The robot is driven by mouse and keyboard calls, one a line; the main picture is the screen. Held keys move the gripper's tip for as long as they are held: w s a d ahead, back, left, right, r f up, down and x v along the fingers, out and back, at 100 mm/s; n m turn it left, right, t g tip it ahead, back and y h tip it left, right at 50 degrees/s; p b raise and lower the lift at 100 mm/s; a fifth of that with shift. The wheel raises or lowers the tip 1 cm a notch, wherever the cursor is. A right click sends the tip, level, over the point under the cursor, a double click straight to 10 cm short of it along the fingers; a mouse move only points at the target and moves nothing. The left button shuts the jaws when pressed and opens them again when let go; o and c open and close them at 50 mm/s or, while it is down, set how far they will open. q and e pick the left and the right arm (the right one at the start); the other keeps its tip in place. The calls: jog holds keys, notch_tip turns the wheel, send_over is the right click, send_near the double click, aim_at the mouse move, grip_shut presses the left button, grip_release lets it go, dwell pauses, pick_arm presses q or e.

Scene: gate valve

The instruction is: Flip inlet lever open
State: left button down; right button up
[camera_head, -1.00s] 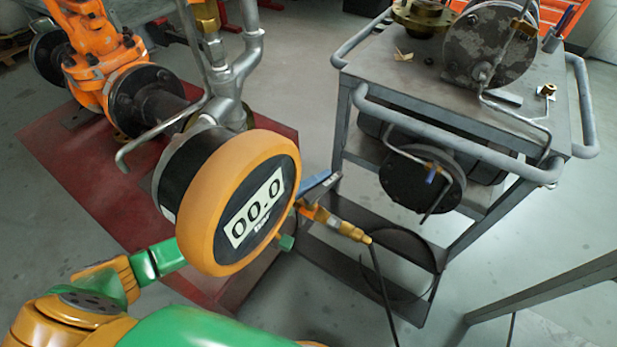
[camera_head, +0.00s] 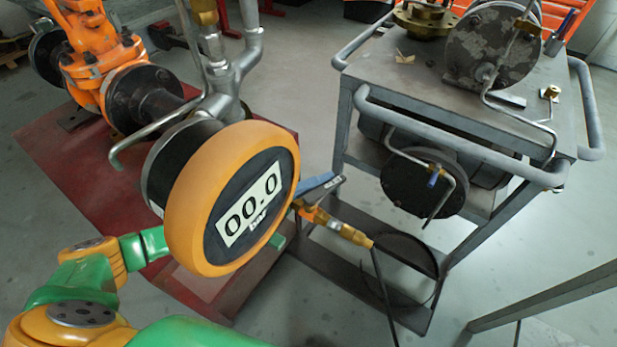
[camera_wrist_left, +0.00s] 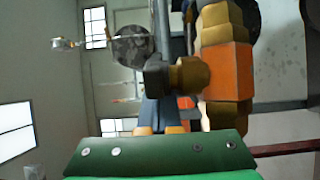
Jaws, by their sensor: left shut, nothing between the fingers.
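A blue lever (camera_head: 315,186) sticks out to the right of the large orange-rimmed gauge (camera_head: 233,200), above an orange and brass fitting (camera_head: 338,228). The lever lies nearly level and tilts up slightly to the right. My left arm reaches in from the lower left and passes behind the gauge, which hides most of my left gripper. A small green part of it (camera_head: 277,242) shows below the lever. In the left wrist view my shut, empty left gripper (camera_wrist_left: 160,128) points toward brass and orange fittings (camera_wrist_left: 227,70). I cannot tell whether it touches the lever. My right gripper is out of view.
A grey metal cart (camera_head: 460,120) with flanges stands at the right. A black hose (camera_head: 383,290) hangs from the brass fitting. Grey pipes (camera_head: 222,80) and an orange valve body (camera_head: 95,60) stand behind the gauge.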

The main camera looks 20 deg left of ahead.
pick_arm(q)
jog(key=v, duration=0.7)
